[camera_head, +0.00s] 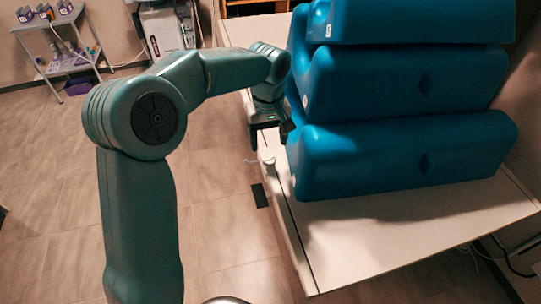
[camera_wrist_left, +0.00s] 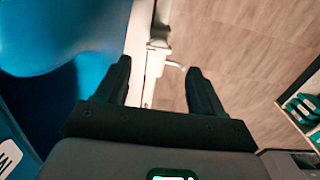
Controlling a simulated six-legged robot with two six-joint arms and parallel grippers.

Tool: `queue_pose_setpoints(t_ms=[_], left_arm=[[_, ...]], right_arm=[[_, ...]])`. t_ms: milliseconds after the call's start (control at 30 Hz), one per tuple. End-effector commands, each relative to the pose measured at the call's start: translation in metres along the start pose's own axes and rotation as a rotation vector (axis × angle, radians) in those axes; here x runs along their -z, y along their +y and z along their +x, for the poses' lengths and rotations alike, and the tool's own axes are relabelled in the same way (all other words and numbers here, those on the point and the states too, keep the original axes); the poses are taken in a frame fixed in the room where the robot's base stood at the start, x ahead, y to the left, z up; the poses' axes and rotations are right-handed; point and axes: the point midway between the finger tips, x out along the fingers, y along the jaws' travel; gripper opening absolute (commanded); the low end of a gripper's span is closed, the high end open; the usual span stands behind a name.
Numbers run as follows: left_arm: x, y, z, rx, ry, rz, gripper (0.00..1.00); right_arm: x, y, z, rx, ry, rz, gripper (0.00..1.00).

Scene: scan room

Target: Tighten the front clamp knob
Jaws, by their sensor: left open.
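A small white clamp with a thin lever-like handle (camera_head: 252,161) sits at the left edge of the white table (camera_head: 380,245). I cannot make out a separate round knob. My left gripper (camera_head: 267,141) is at this edge, beside the blue cushions and close to the clamp. In the left wrist view, its two dark fingers (camera_wrist_left: 158,68) are apart with nothing held between them. The clamp (camera_wrist_left: 158,44) and its pale handle (camera_wrist_left: 175,65) show beyond and between the fingertips. I cannot tell whether they touch. My right gripper is not in view.
Several large blue cushions (camera_head: 400,155) are stacked on the table, right beside my left gripper. A dark flat piece (camera_head: 260,195) shows beside the table edge. A cart (camera_head: 65,55) stands at the far left. The tiled floor (camera_head: 225,225) left of the table is mostly clear.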

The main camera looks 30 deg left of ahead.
Motion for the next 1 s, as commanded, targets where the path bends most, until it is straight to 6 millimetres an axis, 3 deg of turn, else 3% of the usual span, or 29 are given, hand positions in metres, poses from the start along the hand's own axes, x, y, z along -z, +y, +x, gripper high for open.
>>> queue_pose_setpoints(t_ms=[100,300,700,900,1000], left_arm=[[-0.001,0.0,0.028,0.003,-0.004,0.0,0.68],[0.0,0.002,0.057,0.001,-0.002,0.0,0.68],[0.0,0.004,0.066,-0.001,-0.001,0.001,0.68],[0.0,0.004,0.066,0.0,-0.001,0.001,0.12],[0.0,0.004,0.066,0.0,0.0,0.001,0.12]], right_arm=[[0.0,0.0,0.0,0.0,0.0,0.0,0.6],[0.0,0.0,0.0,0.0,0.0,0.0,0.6],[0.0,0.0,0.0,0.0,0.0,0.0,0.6],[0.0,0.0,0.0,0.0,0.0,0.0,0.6],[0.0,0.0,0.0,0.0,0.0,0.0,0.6]])
